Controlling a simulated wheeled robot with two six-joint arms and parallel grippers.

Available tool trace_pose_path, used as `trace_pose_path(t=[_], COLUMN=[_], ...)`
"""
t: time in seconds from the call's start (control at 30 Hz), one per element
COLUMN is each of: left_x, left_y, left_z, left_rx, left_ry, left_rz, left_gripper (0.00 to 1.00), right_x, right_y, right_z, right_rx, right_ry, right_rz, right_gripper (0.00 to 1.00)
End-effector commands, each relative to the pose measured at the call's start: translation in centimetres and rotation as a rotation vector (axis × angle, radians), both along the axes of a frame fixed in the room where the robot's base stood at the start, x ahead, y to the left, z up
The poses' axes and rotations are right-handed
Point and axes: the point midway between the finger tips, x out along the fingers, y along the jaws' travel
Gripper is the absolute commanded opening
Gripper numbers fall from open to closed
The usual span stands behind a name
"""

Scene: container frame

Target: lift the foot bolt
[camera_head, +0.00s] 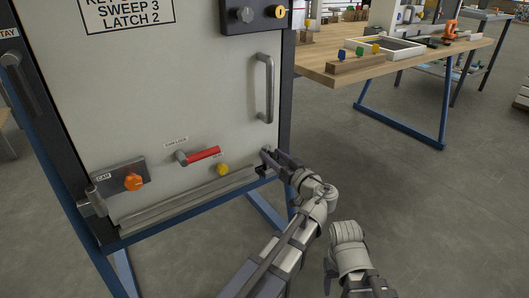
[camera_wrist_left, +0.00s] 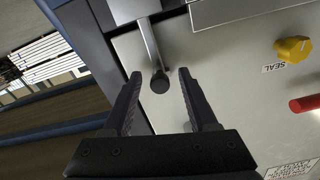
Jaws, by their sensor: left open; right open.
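The foot bolt is at the lower right corner of the pale door panel (camera_head: 215,95), mostly hidden behind my left gripper (camera_head: 268,158) in the head view. In the left wrist view it shows as a grey metal bar with a dark round knob (camera_wrist_left: 159,82). My left gripper (camera_wrist_left: 159,76) is open, with one fingertip on each side of the knob. I cannot tell whether either finger touches it. My right gripper (camera_head: 329,272) is low in the head view, away from the panel, open, and only partly visible.
Left of the bolt are a yellow knob (camera_head: 222,169), a red-handled lever (camera_head: 203,154) and an orange knob (camera_head: 134,182). A vertical grey handle (camera_head: 265,88) is above. A wooden workbench (camera_head: 400,62) stands at the back right. The floor right of the frame is clear.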

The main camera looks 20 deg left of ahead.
Motion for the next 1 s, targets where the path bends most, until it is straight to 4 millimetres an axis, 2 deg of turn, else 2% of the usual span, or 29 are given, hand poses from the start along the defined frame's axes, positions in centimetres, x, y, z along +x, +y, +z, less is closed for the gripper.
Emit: trace_pose_path(t=[0.27, 0.77, 0.8, 1.0], left_x=[0.08, 0.07, 0.08, 0.08], left_y=[-0.06, -0.04, -0.05, -0.05], left_z=[0.0, -0.01, -0.01, -0.01], left_rx=[0.0, 0.0, 0.0, 0.0], left_ry=[0.0, 0.0, 0.0, 0.0], left_rz=[-0.001, -0.001, -0.001, -0.001], left_gripper=[0.59, 0.02, 0.0, 0.0], right_x=[-0.03, -0.02, -0.02, -0.02], right_y=[-0.02, -0.02, -0.02, -0.02], right_z=[0.0, 0.0, 0.0, 0.0], right_rx=[0.0, 0.0, 0.0, 0.0], right_ry=[0.0, 0.0, 0.0, 0.0], right_rz=[0.0, 0.0, 0.0, 0.0], right_gripper=[0.59, 0.59, 0.59, 0.59])
